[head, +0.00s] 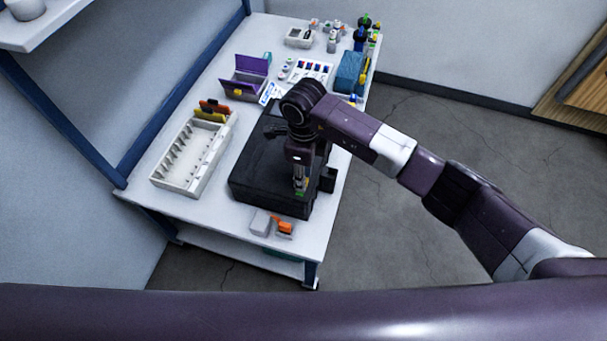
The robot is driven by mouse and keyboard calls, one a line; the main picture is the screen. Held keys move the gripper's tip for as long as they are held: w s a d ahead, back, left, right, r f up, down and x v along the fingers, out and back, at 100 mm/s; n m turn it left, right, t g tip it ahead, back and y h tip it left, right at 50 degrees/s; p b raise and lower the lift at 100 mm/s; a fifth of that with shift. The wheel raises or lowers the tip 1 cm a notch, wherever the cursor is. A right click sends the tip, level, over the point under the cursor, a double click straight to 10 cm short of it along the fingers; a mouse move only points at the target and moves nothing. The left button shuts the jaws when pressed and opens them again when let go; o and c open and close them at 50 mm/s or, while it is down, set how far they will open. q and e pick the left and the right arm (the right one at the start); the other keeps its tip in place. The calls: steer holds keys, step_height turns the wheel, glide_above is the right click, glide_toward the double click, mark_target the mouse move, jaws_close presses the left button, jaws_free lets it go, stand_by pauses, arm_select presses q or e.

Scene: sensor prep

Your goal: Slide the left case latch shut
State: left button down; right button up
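The black case (262,183) lies on the white table, its dark lid facing up. My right arm reaches in from the right, and its gripper (300,187) points down at the front right part of the case. Small green and orange spots show by the fingertips; I cannot tell whether they belong to a latch. The left latch cannot be made out at this size. The fingers are too small to show whether they are open or touching the case. My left gripper is not in view.
A white slotted tray (174,182) stands left of the case on the table (147,190). A grey block (261,222) and an orange item (285,227) lie at the near edge. A purple open box (246,84), a blue box (349,72) and small bottles stand farther back.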

steer(key=shift+r, duration=0.15)
step_height(320, 180, up, 8)
steer(key=shift+f, duration=0.15)
stand_by(0.4)
stand_by(0.4)
